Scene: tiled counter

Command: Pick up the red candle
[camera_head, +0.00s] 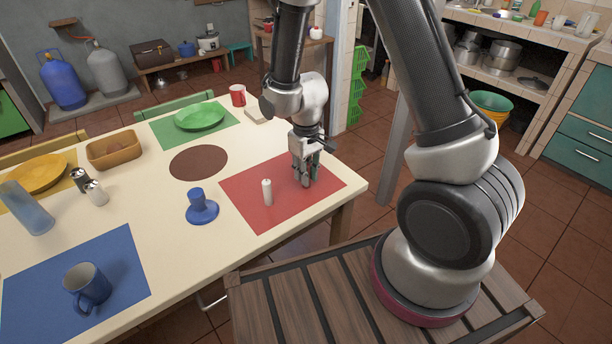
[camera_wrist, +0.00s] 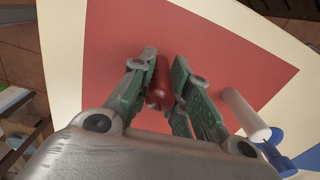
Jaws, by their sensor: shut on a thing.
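My gripper (camera_head: 309,180) is low over the right part of the red mat (camera_head: 250,211), fingers pointing down. In the wrist view its green-padded fingers (camera_wrist: 160,72) are shut on the red candle (camera_wrist: 158,92), which is seen from above between them. The candle stands out little against the red mat, and the fingers mostly hide it in the head view. I cannot tell whether its bottom touches the mat.
A white candle (camera_head: 267,192) stands on the red mat, left of my gripper. A blue candle holder (camera_head: 201,208) stands left of the mat. A brown round mat (camera_head: 198,162), a green plate (camera_head: 200,116), a red mug (camera_head: 238,95) and a blue mug (camera_head: 88,288) are also on the table.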

